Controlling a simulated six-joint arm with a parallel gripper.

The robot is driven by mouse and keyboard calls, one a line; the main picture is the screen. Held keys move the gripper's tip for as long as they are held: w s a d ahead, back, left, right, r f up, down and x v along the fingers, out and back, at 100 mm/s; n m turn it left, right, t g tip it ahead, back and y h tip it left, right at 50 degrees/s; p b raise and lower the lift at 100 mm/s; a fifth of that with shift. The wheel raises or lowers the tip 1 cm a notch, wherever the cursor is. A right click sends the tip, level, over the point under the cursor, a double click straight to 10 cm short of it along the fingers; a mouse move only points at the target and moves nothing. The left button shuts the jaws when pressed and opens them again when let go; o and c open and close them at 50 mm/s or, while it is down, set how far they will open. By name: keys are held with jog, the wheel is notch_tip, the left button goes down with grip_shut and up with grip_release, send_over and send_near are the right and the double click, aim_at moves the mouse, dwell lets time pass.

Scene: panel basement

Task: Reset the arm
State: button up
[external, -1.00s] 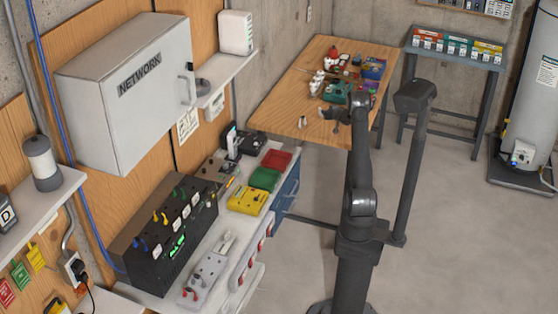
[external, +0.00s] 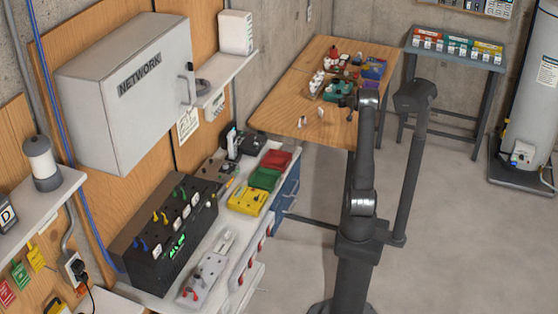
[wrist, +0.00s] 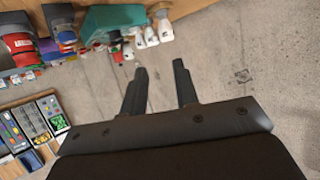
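My gripper (wrist: 160,76) shows in the wrist view with its two dark fingers apart and nothing between them. Behind the fingers is bare grey concrete. In the external view my dark arm stands upright right of the bench, with its upper end (external: 368,98) near the wooden table's near right side. The fingers are too small and dark there to make out clearly. The task names no object.
The wooden table (external: 285,105) holds several small items, including a green case (wrist: 118,18). The bench at left carries a black panel box (external: 165,235) and coloured trays.

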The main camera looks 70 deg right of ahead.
jog(key=w+a+r+n+t+y, duration=0.15)
jog(key=w+a+r, duration=0.25)
jog(key=w+a, duration=0.6)
jog(key=w+a+r+n+t+y, duration=0.1)
jog(key=w+a+r+n+y, duration=0.15)
jog(key=w+a, duration=0.75)
jog(key=a+r+n+t+y, duration=0.1)
jog(key=a+r+n+y, duration=0.1)
jog(key=a, duration=3)
jog(key=shift+s+a+r+n+y, duration=0.15)
jog(key=shift+s+r+n+y, duration=0.15)
jog(key=shift+n+y, duration=0.3)
jog(key=shift+t, duration=0.25)
